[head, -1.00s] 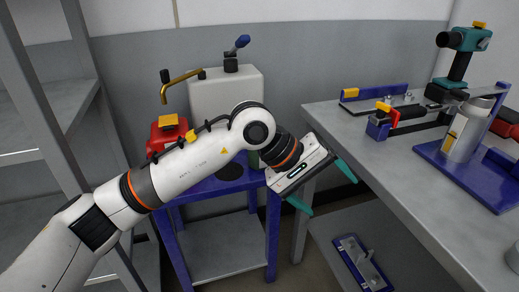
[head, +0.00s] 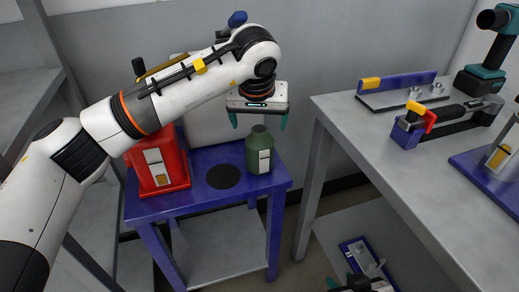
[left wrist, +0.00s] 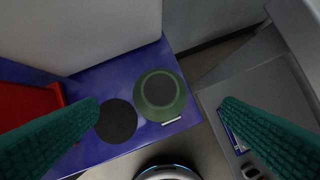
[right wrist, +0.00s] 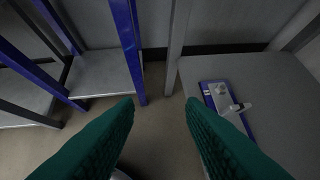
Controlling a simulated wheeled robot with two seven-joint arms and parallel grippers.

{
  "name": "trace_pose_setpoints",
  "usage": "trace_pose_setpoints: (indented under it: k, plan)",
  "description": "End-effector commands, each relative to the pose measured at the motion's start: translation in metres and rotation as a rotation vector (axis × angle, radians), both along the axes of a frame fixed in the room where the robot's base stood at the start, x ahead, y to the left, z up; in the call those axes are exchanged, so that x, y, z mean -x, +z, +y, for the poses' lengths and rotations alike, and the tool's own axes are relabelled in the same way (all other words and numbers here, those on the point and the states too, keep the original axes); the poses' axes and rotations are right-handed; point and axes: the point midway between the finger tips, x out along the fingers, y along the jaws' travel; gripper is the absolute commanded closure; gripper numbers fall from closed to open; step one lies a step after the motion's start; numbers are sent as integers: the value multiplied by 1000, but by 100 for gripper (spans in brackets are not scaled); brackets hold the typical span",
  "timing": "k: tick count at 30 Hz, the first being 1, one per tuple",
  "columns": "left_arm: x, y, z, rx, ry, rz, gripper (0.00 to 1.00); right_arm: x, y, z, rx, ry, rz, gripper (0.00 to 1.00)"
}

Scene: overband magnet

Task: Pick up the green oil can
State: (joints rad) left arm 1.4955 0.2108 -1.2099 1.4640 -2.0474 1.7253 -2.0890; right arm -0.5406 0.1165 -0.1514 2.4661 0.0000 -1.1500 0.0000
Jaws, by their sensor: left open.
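The green oil can (head: 259,152) stands upright on the right part of a small blue table (head: 205,205), its dark cap up and a pale label on its side. My left gripper (head: 258,120) is open and empty, pointing down just above the can. In the left wrist view the can (left wrist: 162,108) shows from above between the two spread teal fingers of my left gripper (left wrist: 160,108), apart from both. My right gripper (right wrist: 160,105) is open and empty in the right wrist view, low over the floor.
A red can (head: 160,165) and a pale container (head: 210,132) stand on the blue table, beside a black round pad (head: 223,176). A grey workbench (head: 400,165) with tools is at the right. A blue fixture (right wrist: 222,100) lies on its lower shelf.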

Motion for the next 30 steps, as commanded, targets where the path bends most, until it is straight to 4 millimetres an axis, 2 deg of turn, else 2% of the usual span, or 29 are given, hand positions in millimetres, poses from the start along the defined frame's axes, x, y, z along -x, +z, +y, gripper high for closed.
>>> trace_pose_setpoints:
  k: [1,3,11,19,24,30]
  plan:
    - [-3,-11,-1,1,1,4,11,-7,2,2,-9,3,-42,64]
    - [-7,-19,-1,1,1,3,11,-14,8,5,-20,7,-92,64]
    - [-13,-36,-1,3,1,2,11,-28,20,11,-44,14,-196,64]
    - [-24,-68,-2,3,0,4,11,-51,50,22,-98,30,-424,64]
    - [-29,-76,-2,3,1,1,11,-57,61,25,-113,34,-491,64]
    - [-29,-76,-2,2,0,0,11,-57,62,25,-114,34,-494,64]
